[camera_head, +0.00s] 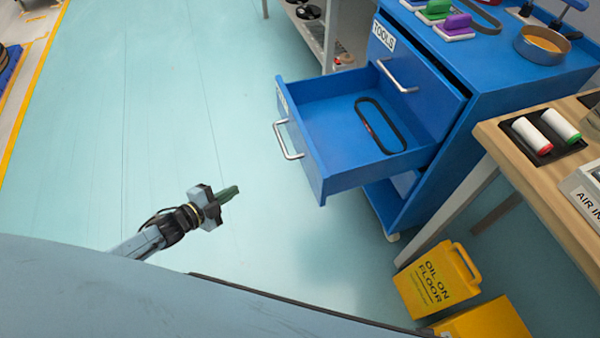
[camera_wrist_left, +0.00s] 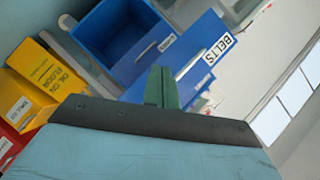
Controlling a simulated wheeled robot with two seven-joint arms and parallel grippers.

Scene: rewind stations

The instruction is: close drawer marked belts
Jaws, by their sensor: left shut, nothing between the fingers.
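The open drawer (camera_head: 320,165) sticks out of the blue cabinet (camera_head: 455,120), with a metal handle (camera_head: 287,140) on its front and a black belt (camera_head: 381,125) lying inside. A white label on its front is too oblique to read in the head view. In the left wrist view a blue panel carries the label BELTS (camera_wrist_left: 217,49). My left gripper (camera_head: 229,193) is shut and empty, out over the floor in front of the drawer and apart from its handle. Its green fingers (camera_wrist_left: 161,86) also show in the left wrist view. My right gripper is not in view.
The TOOLS drawer (camera_head: 415,85) sits above, with a dark gap along its top edge. A wooden-topped table (camera_head: 540,185) stands at the right. The floor (camera_head: 170,100) left of the drawer is clear.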

